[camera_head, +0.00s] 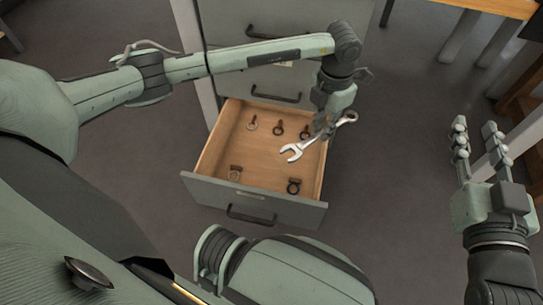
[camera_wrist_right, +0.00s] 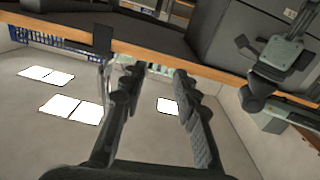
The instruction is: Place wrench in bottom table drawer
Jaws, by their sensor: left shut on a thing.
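A silver wrench (camera_head: 302,149) is held by my left gripper (camera_head: 324,128), which is shut on its handle. In the head view the wrench shows over the right part of the open bottom drawer (camera_head: 208,172), its open jaw toward the drawer's middle and its ring end at the upper right. I cannot tell whether it touches the drawer floor. My right gripper (camera_head: 478,150) is open and empty at the right, away from the drawer; its two fingers also show apart in the right wrist view (camera_wrist_right: 155,95).
Several small ring-shaped parts, such as a dark one (camera_head: 294,187), lie in the drawer near its edges. The grey cabinet (camera_head: 245,93) stands behind, its upper drawers shut. A wooden table (camera_head: 490,6) is at the upper right.

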